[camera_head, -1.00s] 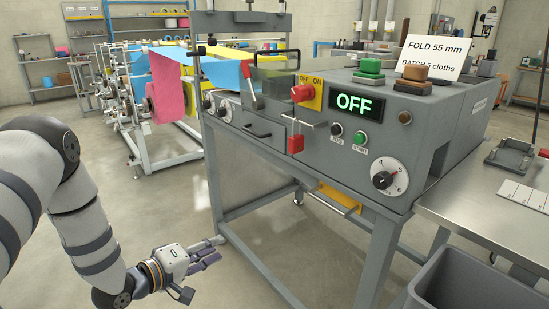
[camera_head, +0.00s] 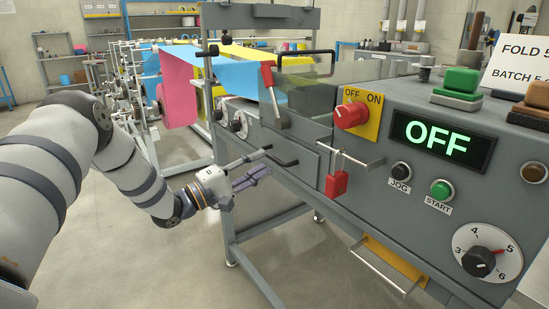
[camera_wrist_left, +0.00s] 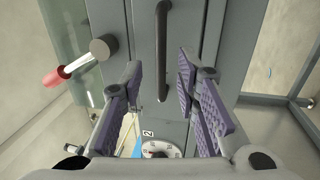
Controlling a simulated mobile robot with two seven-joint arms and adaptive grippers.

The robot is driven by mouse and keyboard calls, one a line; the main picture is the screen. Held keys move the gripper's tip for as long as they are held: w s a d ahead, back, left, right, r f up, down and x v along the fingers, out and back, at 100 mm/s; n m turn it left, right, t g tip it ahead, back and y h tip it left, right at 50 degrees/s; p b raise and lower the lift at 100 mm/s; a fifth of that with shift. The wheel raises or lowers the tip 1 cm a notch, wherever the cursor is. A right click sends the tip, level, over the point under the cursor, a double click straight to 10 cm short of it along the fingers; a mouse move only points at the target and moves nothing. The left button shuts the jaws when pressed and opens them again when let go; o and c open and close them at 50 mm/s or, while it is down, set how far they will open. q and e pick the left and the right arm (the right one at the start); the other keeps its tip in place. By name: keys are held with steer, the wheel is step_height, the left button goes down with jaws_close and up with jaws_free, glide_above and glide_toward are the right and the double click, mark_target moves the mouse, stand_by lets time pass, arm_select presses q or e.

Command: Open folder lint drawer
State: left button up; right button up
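The grey folder machine (camera_head: 365,215) carries a drawer front (camera_head: 303,164) with a black bar handle (camera_head: 287,160) on its side; the front looks flush with the body. My left gripper (camera_head: 268,161) is open, its purple-padded fingers pointing at the handle from the left. In the left wrist view, the handle (camera_wrist_left: 162,50) stands between the lines of the two open fingers of the gripper (camera_wrist_left: 160,72), and nothing is held. Whether the fingertips flank the bar or stop short of it, I cannot tell. My right gripper is not in view.
A red clasp (camera_head: 337,184) hangs on a rod to the right of the handle. A lever with a red grip (camera_head: 267,75) and round knobs (camera_head: 238,123) are close by. A yellow tray (camera_head: 393,262) sits under the machine. Floor at lower left is clear.

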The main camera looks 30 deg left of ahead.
mark_target(272, 157)
arm_select(q)
steer(key=x, duration=0.4)
steer(key=shift+w+d, duration=0.1)
steer(key=shift+w, duration=0.3)
jaws_close()
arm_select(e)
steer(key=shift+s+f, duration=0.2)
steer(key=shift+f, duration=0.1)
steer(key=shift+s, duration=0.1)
